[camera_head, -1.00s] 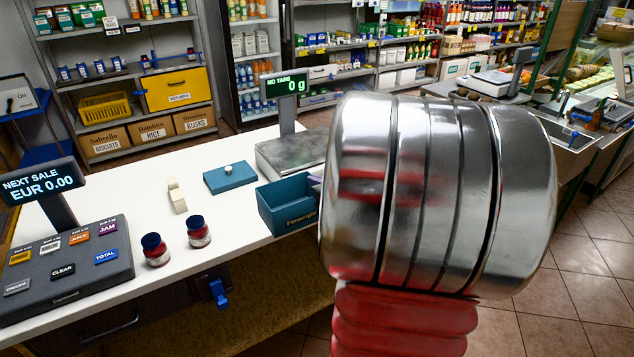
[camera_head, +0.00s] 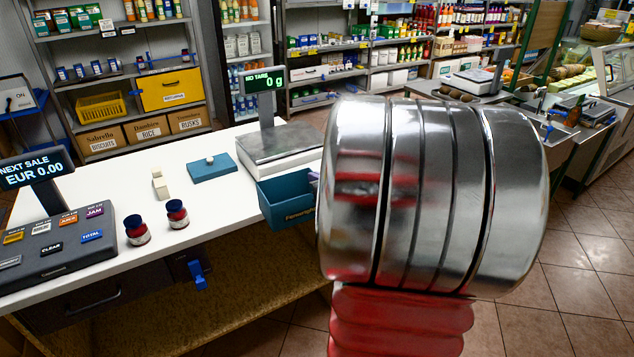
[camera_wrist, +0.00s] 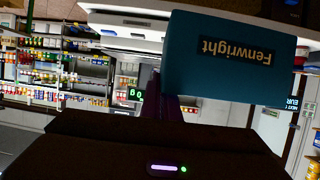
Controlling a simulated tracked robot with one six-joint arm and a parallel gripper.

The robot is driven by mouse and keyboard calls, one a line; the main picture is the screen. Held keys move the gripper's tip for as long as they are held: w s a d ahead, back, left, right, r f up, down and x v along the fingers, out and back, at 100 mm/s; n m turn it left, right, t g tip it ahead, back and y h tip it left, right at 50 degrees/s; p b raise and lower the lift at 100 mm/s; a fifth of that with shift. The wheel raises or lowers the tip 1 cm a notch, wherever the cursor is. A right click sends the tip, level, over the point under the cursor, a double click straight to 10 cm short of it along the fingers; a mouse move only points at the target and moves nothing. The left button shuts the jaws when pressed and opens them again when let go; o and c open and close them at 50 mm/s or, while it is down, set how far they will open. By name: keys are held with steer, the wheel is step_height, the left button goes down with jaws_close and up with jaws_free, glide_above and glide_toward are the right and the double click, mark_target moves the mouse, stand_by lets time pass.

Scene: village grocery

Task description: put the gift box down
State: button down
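The gift box (camera_head: 285,203) is an open teal box marked "Fenwright", at the front edge of the white counter in the head view. In the wrist view the gift box (camera_wrist: 225,75) fills the upper right, its lettering upside down. My gripper (camera_wrist: 178,106) has purple fingers that meet the box's edge; it is shut on the box. In the head view my big metal arm link hides most of the gripper. The box appears raised, overlapping the counter's front edge; its exact height is unclear.
A scale (camera_head: 278,148) reading 0 g stands behind the box. Two dark-capped jars (camera_head: 177,214), small cream blocks (camera_head: 160,183) and the till (camera_head: 60,243) are on the left. The white counter (camera_head: 215,205) has bare room between the jars and the box.

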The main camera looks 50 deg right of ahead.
mark_target(276, 182)
steer(key=shift+w+a, duration=0.3)
steer(key=shift+w, duration=0.65)
steer(key=w+a, duration=0.2)
steer(key=w+a+f, duration=0.1)
steer(key=w+a, duration=0.3)
steer(key=shift+w+a+f, duration=0.1)
steer(key=shift+w+f, duration=0.15)
steer(key=shift+w, duration=0.1)
steer(key=w+a+f+n+y, duration=0.1)
steer(key=w+a+f, duration=0.1)
steer(key=a, duration=0.9)
steer(key=w+a+f+n+y, duration=0.1)
steer(key=w+a+f+y, duration=0.1)
steer(key=a, duration=0.8)
steer(key=w+a+f+n+y, duration=0.1)
steer(key=w+a, duration=0.4)
steer(key=a, duration=0.6)
step_height(276, 182, down, 3)
steer(key=shift+w+a+r+n+t+y, duration=0.15)
steer(key=shift+a+n+t+y, duration=0.15)
steer(key=shift+n+t, duration=0.15)
